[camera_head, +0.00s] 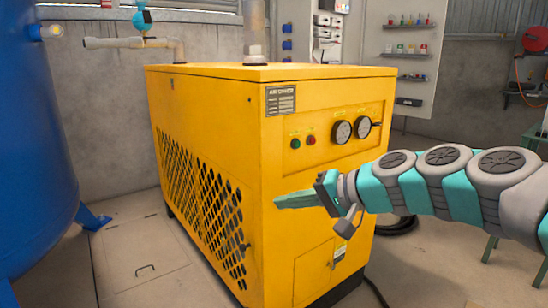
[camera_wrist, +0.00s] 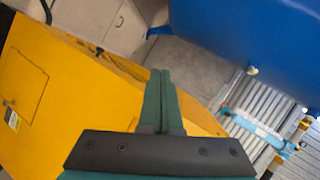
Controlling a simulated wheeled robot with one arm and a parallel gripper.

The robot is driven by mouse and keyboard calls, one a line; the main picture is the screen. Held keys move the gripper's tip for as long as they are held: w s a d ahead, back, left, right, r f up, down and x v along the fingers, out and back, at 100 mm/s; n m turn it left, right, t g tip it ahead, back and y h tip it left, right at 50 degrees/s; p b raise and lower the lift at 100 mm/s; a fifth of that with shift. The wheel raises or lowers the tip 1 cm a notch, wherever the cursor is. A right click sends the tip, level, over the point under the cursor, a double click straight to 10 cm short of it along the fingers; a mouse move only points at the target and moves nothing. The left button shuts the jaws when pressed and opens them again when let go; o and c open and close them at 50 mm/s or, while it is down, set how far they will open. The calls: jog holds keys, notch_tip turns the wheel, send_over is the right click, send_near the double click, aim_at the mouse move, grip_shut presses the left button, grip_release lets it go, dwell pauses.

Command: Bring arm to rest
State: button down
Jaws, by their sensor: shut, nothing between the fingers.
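My gripper (camera_head: 294,200) is at the end of my grey and teal arm, which reaches in from the right in the head view. Its fingers point left, in front of the yellow cabinet (camera_head: 205,115). In the wrist view my gripper (camera_wrist: 161,75) shows its two green fingers side by side, shut with nothing between them. The yellow cabinet (camera_wrist: 75,80) shows behind and left of the fingers there. Whether the fingers touch the cabinet cannot be told.
A blue tank (camera_head: 35,150) stands at the left; it also shows in the wrist view (camera_wrist: 235,30). The cabinet carries two gauges (camera_head: 341,132). A pipe (camera_head: 120,43) with a blue valve runs behind.

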jog(key=s+a+f+n+g+h, duration=0.2)
jog(key=s+f+g+h, duration=0.1)
jog(key=s+f, duration=0.55)
jog(key=s+d+f+g+h, duration=0.2)
jog(key=s+d+f, duration=0.2)
jog(key=s, duration=0.3)
jog(key=s+d+f+g+h+p, duration=0.1)
jog(key=s+d+f+h, duration=0.2)
jog(key=s+d, duration=0.2)
jog(key=s+d+f+g+h+p, duration=0.1)
jog(key=s+d+f+g+h, duration=0.1)
jog(key=s, duration=0.9)
notch_tip(320, 180, down, 3)
jog(key=d+h, duration=0.1)
jog(key=d, duration=0.1)
jog(key=shift+s+d+r+n+g, duration=0.2)
jog(key=shift+d+n+g, duration=0.1)
jog(key=shift+d+n, duration=0.1)
